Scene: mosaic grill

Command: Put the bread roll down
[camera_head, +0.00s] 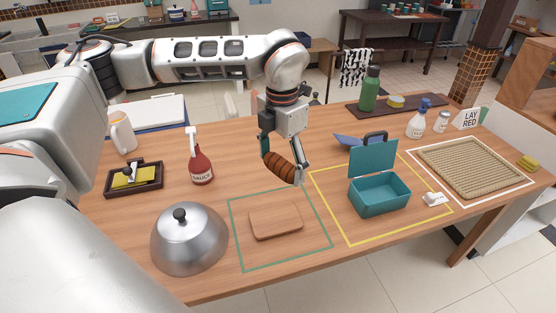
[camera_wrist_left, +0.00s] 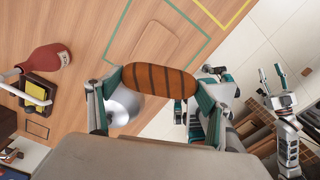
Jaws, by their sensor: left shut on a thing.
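The bread roll (camera_head: 278,167) is brown with dark stripes. My left gripper (camera_head: 283,172) is shut on it and holds it above the table, behind the wooden board. In the left wrist view the roll (camera_wrist_left: 160,81) lies across between the two fingers of the gripper (camera_wrist_left: 158,98). The small wooden board (camera_head: 276,221) is bare and lies inside a green outline (camera_head: 236,235) on the table; part of the board (camera_wrist_left: 155,43) also shows beyond the roll in the wrist view.
A silver dome lid (camera_head: 189,240) stands left of the board, and a red sauce bottle (camera_head: 201,164) behind it. An open teal box (camera_head: 379,195) sits inside a yellow outline at right. A woven mat (camera_head: 470,168) lies farther right. The table's front edge is close to the board.

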